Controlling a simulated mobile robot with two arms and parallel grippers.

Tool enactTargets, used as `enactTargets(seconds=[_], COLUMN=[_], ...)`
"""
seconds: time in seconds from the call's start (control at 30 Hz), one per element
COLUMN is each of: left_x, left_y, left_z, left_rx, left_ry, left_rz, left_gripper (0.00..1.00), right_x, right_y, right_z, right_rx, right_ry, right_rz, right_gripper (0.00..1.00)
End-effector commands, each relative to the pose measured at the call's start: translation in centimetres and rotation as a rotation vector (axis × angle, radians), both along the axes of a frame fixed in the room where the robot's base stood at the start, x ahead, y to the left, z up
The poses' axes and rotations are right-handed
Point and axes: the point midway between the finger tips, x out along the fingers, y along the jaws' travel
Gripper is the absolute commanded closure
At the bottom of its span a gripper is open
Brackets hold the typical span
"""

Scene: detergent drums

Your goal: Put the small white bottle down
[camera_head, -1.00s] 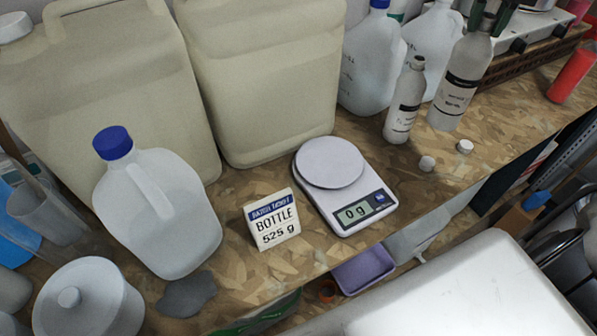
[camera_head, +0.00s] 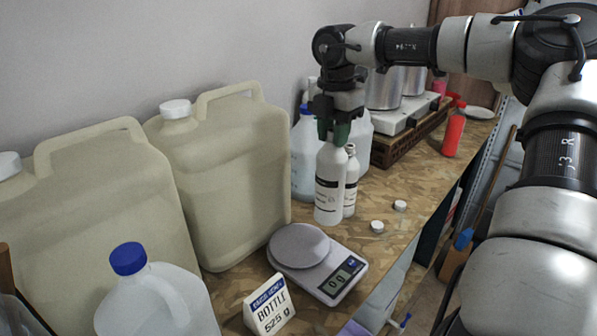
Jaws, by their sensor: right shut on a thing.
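My right gripper (camera_head: 335,138) points down and is shut on the neck of a small white bottle (camera_head: 327,190) with a dark label band. The bottle is upright near the back of the bench. Its base is at or just over the wooden top; I cannot tell if it touches. A slimmer capped white bottle (camera_head: 351,182) stands close behind it on the right, partly hidden. The kitchen scale (camera_head: 299,246) stands nearer, its plate empty and its display showing 0. My left gripper is out of view.
Large beige drums (camera_head: 220,175) line the left and back. A blue-capped jug (camera_head: 155,295) stands at the front left. Clear jugs (camera_head: 305,155) stand behind the held bottle. Two white caps (camera_head: 377,226) lie to its right. A red bottle (camera_head: 454,130) stands farther right; bare bench (camera_head: 425,185) lies between.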

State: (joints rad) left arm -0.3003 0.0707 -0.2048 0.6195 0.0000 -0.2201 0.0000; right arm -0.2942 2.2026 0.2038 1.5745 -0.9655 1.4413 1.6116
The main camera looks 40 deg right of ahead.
Motion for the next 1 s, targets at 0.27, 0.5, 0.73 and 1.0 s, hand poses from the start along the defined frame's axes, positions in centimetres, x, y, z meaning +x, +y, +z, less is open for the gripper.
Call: enactTargets(seconds=[0.27,0.5,0.73,1.0], left_x=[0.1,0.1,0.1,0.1], left_y=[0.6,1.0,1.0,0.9], left_z=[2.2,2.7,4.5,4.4], left_rx=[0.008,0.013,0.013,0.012], left_ry=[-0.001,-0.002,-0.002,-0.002], left_rz=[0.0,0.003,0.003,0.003], left_gripper=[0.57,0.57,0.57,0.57], right_x=[3.3,4.3,4.2,4.3], right_y=[3.9,5.0,5.0,5.0], right_z=[-2.7,-4.0,-6.9,-7.8], right_rx=[-0.002,0.0,0.002,0.0], right_ry=[0.002,0.0,0.0,-0.004], right_rz=[0.003,0.001,0.001,0.002], right_gripper=[1.0,1.0,1.0,1.0])
